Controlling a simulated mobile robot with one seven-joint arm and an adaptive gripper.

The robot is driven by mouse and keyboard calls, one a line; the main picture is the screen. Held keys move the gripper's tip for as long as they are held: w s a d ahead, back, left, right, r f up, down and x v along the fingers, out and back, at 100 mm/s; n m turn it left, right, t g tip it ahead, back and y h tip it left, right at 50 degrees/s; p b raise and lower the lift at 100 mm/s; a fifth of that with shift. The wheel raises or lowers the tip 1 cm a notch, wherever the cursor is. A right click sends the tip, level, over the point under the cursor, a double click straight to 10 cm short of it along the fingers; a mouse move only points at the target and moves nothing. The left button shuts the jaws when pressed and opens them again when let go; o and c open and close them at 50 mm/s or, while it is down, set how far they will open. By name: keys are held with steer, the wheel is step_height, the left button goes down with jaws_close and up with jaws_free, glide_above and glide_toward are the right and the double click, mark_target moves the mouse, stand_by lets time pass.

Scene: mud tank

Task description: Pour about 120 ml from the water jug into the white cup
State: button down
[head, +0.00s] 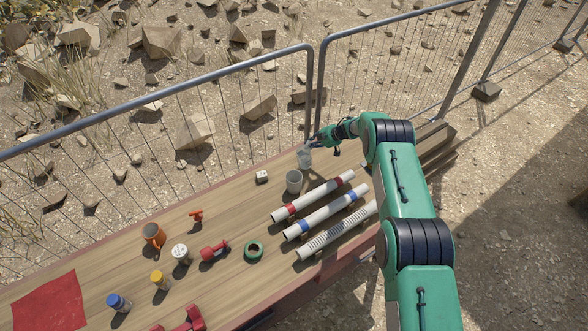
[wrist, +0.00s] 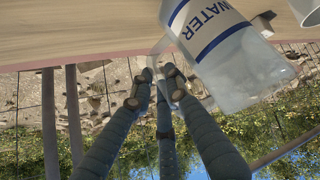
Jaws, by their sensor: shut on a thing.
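The clear water jug (head: 304,159) is at the far end of the wooden table in the head view. In the wrist view the jug (wrist: 237,62) is large, with a blue-striped WATER label, and looks tilted against the table edge. My gripper (head: 317,142) is shut on the jug at its handle side; the fingers (wrist: 160,76) meet there in the wrist view. I cannot tell the water level or whether the jug's base touches the table.
White pipes (head: 326,211) lie nearer than the cup. A wire fence (head: 250,110) runs behind the table.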

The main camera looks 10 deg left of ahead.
mark_target(307, 145)
steer(key=shift+s+a+r+n+t+p, duration=0.1)
steer(key=shift+s+r+n+t+p, duration=0.2)
steer(key=shift+s+r+t+p, duration=0.3)
steer(key=shift+s+r+n+t+h, duration=0.15)
steer(key=shift+s+n+t+h, duration=0.15)
steer(key=shift+s+t, duration=0.15)
steer(key=b, duration=0.2)
steer(key=s+t+b, duration=0.1)
steer(key=b, duration=0.1)
steer(key=shift+s+a+n, duration=0.2)
steer(key=shift+s+n, duration=0.05)
steer(key=shift+n, duration=0.05)
steer(key=r+t+b, duration=0.1)
steer(key=b, duration=0.1)
steer(key=r+b, duration=0.2)
steer(key=b, duration=0.1)
steer(key=shift+s+a+n+t, duration=0.15)
steer(key=shift+s+n+t, duration=0.2)
steer(key=shift+n, duration=0.05)
steer(key=b, duration=0.6)
steer(key=shift+s+f+n+t, duration=0.2)
steer(key=shift+s+n+t, duration=0.1)
steer(key=shift+t, duration=0.1)
steer(key=shift+r+b, duration=0.75)
steer(key=shift+r, duration=0.05)
steer(key=s+r+n+t+b, duration=0.1)
steer(key=b, duration=0.5)
steer(key=shift+s+a+r+t, duration=0.15)
steer(key=shift+t, duration=0.15)
